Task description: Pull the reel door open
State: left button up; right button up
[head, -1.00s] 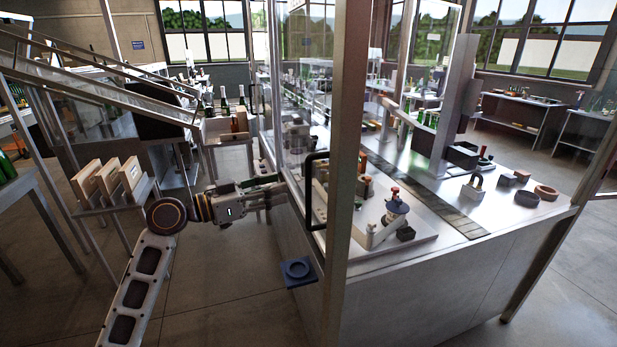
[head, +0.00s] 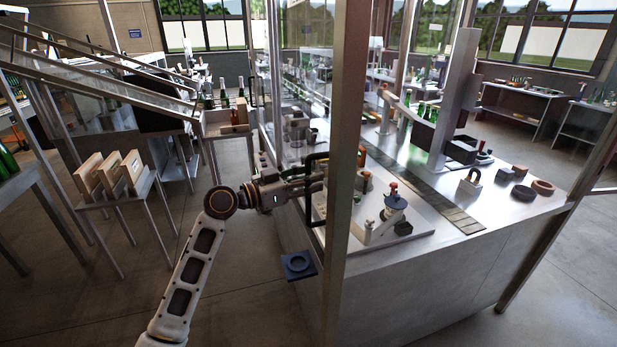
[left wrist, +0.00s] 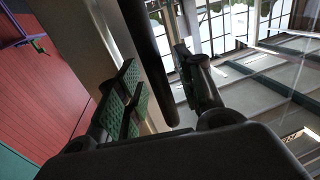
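The reel door is a clear glass panel (head: 292,75) on the near left side of the machine, beside a metal post. Its black D-shaped handle (head: 316,158) stands upright near that post. My left gripper (head: 310,185) is at the handle, pointing right. In the left wrist view the dark handle bar (left wrist: 150,60) runs between the two fingers of my left gripper (left wrist: 160,88). The green-padded finger is on the left and the other on the right, with gaps to the bar, so the gripper looks open around it. My right gripper is not in view.
A metal post (head: 345,200) stands just right of the handle. Wooden boxes (head: 110,172) stand on a small table at left. The floor in front of the machine is clear.

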pick_arm(q)
grip_shut()
dwell(0.3)
jog(key=shift+w, duration=0.2)
